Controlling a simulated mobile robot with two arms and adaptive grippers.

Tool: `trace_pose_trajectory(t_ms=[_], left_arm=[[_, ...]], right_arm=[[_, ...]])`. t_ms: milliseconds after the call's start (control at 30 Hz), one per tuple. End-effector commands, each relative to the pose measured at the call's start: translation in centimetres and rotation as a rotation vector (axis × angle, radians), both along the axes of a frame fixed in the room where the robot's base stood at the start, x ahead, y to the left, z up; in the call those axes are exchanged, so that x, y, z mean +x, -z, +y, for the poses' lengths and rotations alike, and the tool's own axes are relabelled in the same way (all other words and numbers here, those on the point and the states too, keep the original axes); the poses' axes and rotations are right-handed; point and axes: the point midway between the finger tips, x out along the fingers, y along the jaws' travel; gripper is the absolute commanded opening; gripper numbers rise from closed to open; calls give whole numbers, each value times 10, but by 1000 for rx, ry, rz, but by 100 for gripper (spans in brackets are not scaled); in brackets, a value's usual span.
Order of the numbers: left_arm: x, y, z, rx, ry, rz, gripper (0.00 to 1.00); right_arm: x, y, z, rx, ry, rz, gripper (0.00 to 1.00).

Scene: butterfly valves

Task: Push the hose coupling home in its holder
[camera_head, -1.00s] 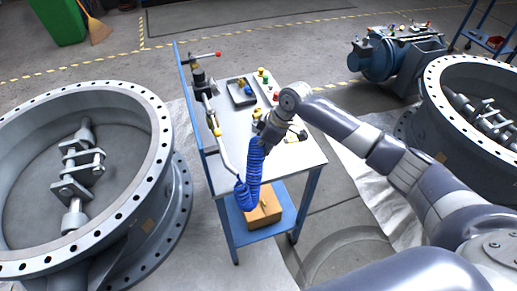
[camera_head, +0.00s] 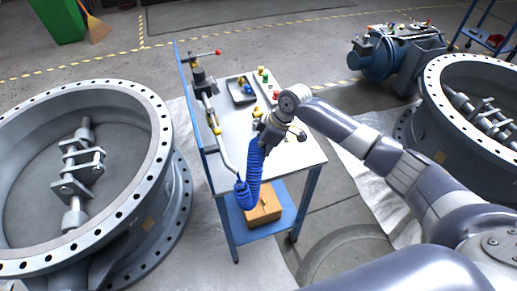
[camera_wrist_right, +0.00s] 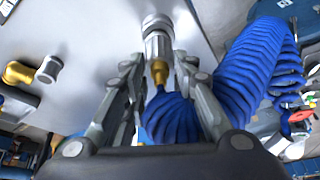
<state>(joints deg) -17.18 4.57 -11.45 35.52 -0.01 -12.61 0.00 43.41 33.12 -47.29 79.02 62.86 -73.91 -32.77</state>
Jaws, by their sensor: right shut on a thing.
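My right gripper (camera_head: 266,131) is over the near part of the bench top, with a coiled blue hose (camera_head: 255,162) hanging below it. In the right wrist view the gripper (camera_wrist_right: 160,88) has its fingers on both sides of the hose coupling (camera_wrist_right: 158,48), a silver cylinder with a brass end (camera_wrist_right: 160,72) where the blue hose (camera_wrist_right: 175,117) joins. A wider stepped silver ring sits at the coupling's far end. I cannot tell whether this ring is the holder or part of the coupling, nor how deep it sits. My left gripper is not in view.
A cardboard box (camera_head: 264,208) is on the lower shelf. Large valve rings (camera_head: 160,135) stand left and right.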

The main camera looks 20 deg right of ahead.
Motion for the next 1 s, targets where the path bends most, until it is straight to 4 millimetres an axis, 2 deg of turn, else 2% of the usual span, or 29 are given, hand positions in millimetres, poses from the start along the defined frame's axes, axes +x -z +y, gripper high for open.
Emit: trace_pose_trajectory(t_ms=[1000], left_arm=[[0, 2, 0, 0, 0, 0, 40]], right_arm=[[0, 7, 0, 1, 1, 0, 5]])
